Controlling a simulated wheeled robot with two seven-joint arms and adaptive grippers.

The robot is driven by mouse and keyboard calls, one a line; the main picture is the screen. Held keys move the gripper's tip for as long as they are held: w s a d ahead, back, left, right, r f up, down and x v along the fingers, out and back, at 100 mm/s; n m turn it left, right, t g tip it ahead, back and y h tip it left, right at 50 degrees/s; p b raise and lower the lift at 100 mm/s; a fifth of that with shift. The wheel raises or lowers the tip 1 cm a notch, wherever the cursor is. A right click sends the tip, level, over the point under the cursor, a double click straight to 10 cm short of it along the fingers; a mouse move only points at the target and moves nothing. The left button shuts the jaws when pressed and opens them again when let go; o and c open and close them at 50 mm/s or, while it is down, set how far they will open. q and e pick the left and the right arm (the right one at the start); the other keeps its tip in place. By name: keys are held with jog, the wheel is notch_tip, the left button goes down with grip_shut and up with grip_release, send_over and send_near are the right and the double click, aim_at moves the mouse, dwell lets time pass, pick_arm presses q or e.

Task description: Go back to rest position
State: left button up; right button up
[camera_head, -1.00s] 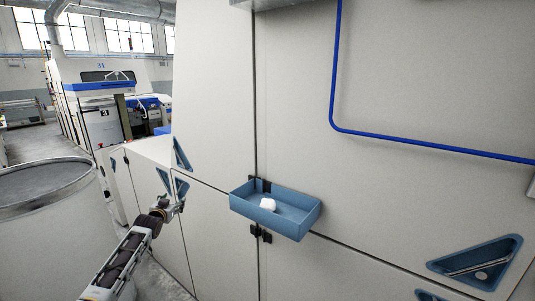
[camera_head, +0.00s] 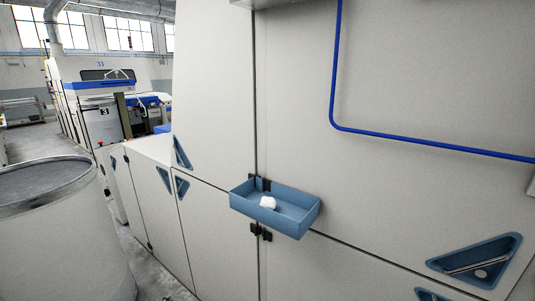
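Neither gripper shows clearly in the head view now. A tiny light shape at the bottom edge, left of centre, is too small to identify. A blue tray (camera_head: 298,226) is fixed to the front of the large off-white machine (camera_head: 400,205). A small white lump (camera_head: 268,203) lies in the tray, apart from any gripper.
A large light-grey can (camera_head: 70,240) with a metal rim stands at the left. A narrow strip of floor runs between it and the machine panels. A blue pipe (camera_head: 335,70) runs along the machine. Another machine (camera_head: 100,85) stands in the background.

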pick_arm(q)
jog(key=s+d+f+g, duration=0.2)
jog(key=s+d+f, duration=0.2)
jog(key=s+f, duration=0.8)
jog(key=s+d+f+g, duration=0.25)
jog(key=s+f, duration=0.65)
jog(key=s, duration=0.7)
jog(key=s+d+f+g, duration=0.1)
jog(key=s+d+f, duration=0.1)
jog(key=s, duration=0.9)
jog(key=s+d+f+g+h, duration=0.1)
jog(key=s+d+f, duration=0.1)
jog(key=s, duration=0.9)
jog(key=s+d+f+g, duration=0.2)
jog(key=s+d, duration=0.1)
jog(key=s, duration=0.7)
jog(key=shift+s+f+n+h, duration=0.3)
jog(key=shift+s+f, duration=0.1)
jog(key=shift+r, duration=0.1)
